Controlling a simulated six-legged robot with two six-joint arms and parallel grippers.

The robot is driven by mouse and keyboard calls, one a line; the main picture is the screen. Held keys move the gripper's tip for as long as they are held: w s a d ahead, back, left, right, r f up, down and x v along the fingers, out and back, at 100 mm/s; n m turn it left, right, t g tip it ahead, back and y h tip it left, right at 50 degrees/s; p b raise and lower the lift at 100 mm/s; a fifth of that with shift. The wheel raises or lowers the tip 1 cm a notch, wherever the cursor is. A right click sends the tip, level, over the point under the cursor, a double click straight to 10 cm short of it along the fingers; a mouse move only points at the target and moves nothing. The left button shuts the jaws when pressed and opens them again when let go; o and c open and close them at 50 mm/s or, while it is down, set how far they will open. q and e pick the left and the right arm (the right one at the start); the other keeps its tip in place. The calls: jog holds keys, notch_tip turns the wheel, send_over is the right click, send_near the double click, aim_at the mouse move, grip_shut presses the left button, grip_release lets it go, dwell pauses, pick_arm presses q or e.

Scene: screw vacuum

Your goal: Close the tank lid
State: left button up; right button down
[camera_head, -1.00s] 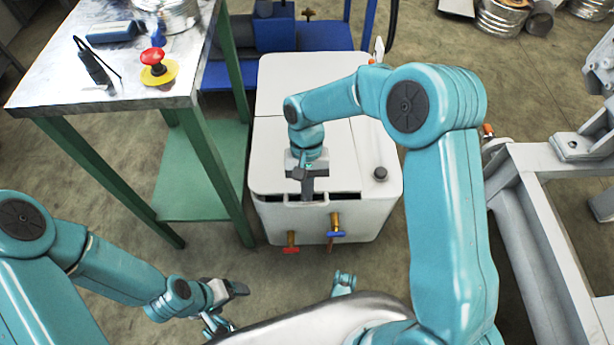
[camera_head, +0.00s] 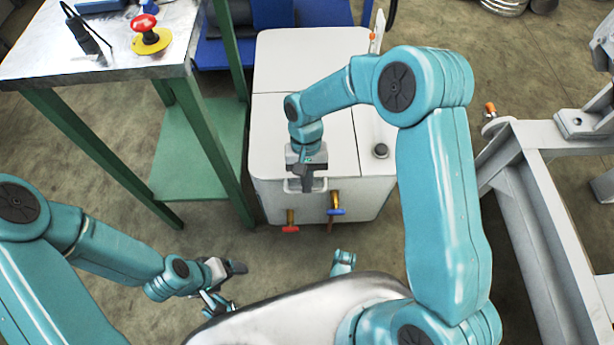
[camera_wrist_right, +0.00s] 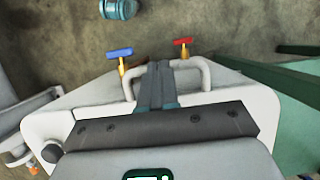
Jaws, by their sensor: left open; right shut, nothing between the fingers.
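The white tank (camera_head: 362,207) stands in the middle of the head view. Its front lid (camera_head: 270,132) lies down and looks flush with the tank's front edge, with no dark gap showing. A white loop handle (camera_head: 290,185) sits at the lid's front edge; it also shows in the right wrist view (camera_wrist_right: 205,72). My right gripper (camera_head: 307,188) is shut and empty, pointing down at the handle. In the wrist view its fingers (camera_wrist_right: 157,84) overlap the handle's loop; I cannot tell whether they touch it. My left gripper (camera_head: 232,280) is open, low and well away from the tank.
Red (camera_head: 290,228) and blue (camera_head: 336,211) valve handles stick out of the tank's front. A green-legged table (camera_head: 110,62) with a red button (camera_head: 144,22) stands at the left. A grey metal frame (camera_head: 545,200) stands at the right. Bare floor lies before the tank.

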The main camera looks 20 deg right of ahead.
jog(key=shift+s+f, duration=0.2)
jog(key=shift+f, duration=0.25)
jog(key=shift+r+p, duration=0.35)
jog(key=shift+r, duration=0.05)
jog(key=s+a+r+p+v, duration=0.1)
jog(key=p+v, duration=0.5)
jog(key=v, duration=0.8)
jog(key=s+a+f+n+t+y, duration=0.1)
jog(key=s+a+f+t+y, duration=0.2)
jog(key=s+f, duration=1.5)
notch_tip(320, 180, up, 25)
jog(key=d+t+p, duration=0.1)
jog(key=p, duration=2.3)
jog(key=shift+w+d+f+p, duration=0.25)
jog(key=shift+w+p, duration=0.1)
jog(key=shift+w, duration=0.1)
